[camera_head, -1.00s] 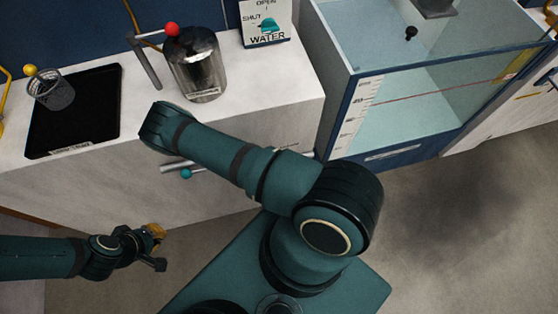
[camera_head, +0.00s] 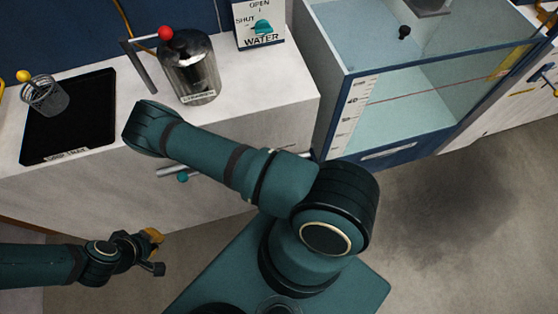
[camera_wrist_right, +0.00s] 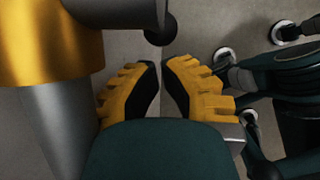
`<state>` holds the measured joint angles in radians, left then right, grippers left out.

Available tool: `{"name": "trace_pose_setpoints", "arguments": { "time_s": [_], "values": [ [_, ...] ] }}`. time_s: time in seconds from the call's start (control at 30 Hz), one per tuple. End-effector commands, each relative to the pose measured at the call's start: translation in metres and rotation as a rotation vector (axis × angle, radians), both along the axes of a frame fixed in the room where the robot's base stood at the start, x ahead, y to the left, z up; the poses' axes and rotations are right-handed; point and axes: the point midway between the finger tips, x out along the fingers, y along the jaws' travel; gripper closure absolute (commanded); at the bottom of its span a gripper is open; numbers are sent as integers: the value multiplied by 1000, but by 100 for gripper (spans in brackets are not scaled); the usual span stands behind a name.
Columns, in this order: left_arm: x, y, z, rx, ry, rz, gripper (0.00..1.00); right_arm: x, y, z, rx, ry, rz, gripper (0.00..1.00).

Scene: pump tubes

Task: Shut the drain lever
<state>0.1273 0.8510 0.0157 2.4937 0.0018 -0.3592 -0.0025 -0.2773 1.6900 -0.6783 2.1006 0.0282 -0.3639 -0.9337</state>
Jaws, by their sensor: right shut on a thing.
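In the right wrist view, a grey pipe (camera_wrist_right: 45,130) and a gold fitting (camera_wrist_right: 50,45) stand close at left. A dark bar with a rounded black end (camera_wrist_right: 160,32) crosses above the fingertips. My right gripper (camera_wrist_right: 161,68) has its yellow fingers drawn together on the drain lever; the contact itself is hidden. In the head view my arm hides that gripper. My left gripper (camera_head: 158,252) is open and empty, over the floor at lower left.
On the counter stand a black tray (camera_head: 75,130) with a mesh cup (camera_head: 43,95), a steel canister (camera_head: 190,70) and a water sign (camera_head: 260,25). A glass tank (camera_head: 395,110) stands to the right. Bare floor (camera_head: 450,220) lies at lower right.

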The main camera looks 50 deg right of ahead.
Motion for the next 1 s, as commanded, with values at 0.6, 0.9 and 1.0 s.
{"name": "trace_pose_setpoints", "arguments": {
  "time_s": [0.6, 0.9, 1.0],
  "values": [
    [0, 0, 0, 0, 0, 0, 100, 7, 33, 81, 0, 0, 1, 100],
    [0, 0, 0, 0, 0, 0, 100, 6, 33, 81, 0, 0, 0, 100],
    [0, 0, 0, 0, 0, 0, 100, 6, 33, 81, 0, 0, 0, 100]
  ]
}}
